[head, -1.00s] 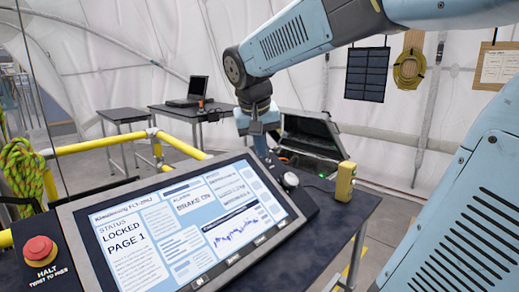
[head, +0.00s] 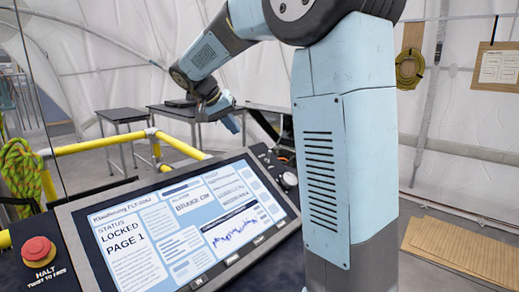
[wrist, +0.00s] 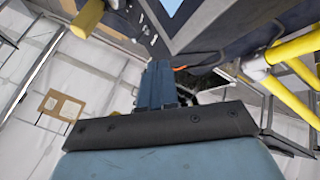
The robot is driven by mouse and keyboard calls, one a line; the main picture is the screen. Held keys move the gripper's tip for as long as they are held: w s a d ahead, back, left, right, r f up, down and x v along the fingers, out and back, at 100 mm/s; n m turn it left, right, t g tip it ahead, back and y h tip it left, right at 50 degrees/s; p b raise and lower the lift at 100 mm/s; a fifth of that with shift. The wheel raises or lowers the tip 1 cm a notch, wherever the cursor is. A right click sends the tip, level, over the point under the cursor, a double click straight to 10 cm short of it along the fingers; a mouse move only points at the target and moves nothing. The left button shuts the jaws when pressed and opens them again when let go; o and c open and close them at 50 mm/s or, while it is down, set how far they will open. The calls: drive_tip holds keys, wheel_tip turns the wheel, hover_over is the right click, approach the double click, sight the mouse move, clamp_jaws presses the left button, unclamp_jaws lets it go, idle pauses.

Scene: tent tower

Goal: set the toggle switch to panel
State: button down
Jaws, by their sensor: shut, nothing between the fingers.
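The console panel (head: 265,156) carries a tilted screen (head: 190,220) with the words "STATUS LOCKED PAGE 1". A round pale knob (head: 290,180) sits on the strip right of the screen. Small controls sit farther back on that strip, but I cannot make out the toggle switch or its position. My gripper (head: 232,124) is shut and empty, in the air beyond the console's far edge. In the wrist view my gripper (wrist: 157,75) points toward the console panel (wrist: 195,22), whose underside or edge fills the top; small fittings there are unclear.
A red HALT button (head: 39,251) is at the front left. A yellow rail (head: 100,145) runs behind the console, with a green rope (head: 20,172) on it. Dark tables (head: 122,115) stand behind. A yellow block (wrist: 87,18) shows in the wrist view. My arm hides the console's right side.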

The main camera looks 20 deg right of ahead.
approach(268, 158)
drive_tip(key=w+f, duration=0.1)
drive_tip(key=w+a+f, duration=0.1)
drive_tip(key=w, duration=0.1)
drive_tip(key=shift+f, duration=0.4)
drive_tip(key=d, duration=0.2)
drive_tip(key=s, duration=0.1)
drive_tip(key=shift+d+f, duration=0.4)
drive_tip(key=shift+s+d, duration=0.2)
drive_tip(key=shift+d, duration=0.4)
drive_tip(key=shift+a, duration=0.3)
drive_tip(key=shift+d+f, duration=0.1)
drive_tip(key=shift+d, duration=0.1)
drive_tip(key=shift+s, duration=0.1)
